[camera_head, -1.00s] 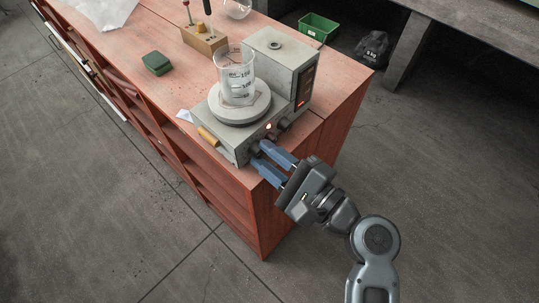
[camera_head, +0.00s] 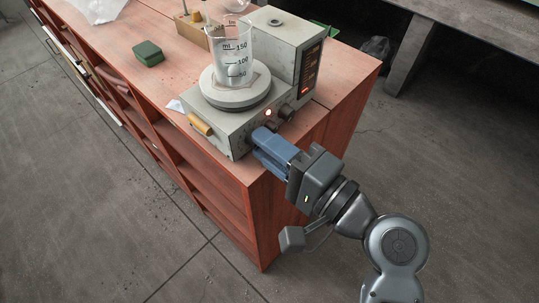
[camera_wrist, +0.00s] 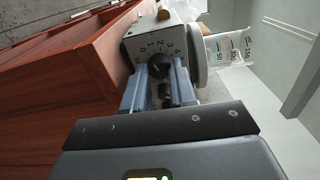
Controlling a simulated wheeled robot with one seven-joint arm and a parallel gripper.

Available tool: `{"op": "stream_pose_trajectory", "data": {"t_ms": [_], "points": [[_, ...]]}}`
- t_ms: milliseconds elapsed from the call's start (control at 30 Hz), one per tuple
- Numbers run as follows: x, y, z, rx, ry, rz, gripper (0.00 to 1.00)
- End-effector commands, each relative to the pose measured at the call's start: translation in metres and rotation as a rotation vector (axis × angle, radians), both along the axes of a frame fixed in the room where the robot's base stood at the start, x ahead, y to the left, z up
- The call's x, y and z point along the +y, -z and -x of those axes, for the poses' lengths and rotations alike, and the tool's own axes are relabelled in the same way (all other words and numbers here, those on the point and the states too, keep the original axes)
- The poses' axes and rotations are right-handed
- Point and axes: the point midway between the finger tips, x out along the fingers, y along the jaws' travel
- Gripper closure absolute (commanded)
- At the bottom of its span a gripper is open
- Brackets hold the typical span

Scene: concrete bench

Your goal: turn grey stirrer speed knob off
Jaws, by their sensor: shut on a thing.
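The grey stirrer (camera_head: 228,124) stands near the front corner of the red bench, with a round plate (camera_head: 236,92) on top and a glass beaker (camera_head: 233,58) standing on it. My gripper (camera_head: 263,143) is at its front panel and hides the knob there in the head view. In the wrist view, the dark speed knob (camera_wrist: 158,68) sits between my two blue fingers, in front of a dial with numbers. My gripper (camera_wrist: 160,76) is shut on this knob. The knob's pointer is too small to read.
Another dark knob (camera_head: 286,112) and a lit red lamp (camera_head: 268,112) are on the panel close to my fingers. A yellow handle (camera_head: 200,124) juts out at the left. A green box (camera_head: 148,53) lies on the bench (camera_head: 155,86). Floor in front is clear.

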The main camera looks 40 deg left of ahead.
Motion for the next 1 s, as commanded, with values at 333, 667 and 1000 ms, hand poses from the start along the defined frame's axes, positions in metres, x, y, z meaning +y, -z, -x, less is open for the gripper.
{"op": "stream_pose_trajectory", "data": {"t_ms": [333, 667, 1000], "points": [[-0.0004, 0.0037, 0.0002, -0.192, 0.0, 0.018, 1.0], [-0.0004, 0.0015, 0.0003, -0.25, -0.001, 0.023, 1.0], [-0.0003, 0.0014, 0.0004, -0.251, -0.001, 0.024, 1.0]]}}
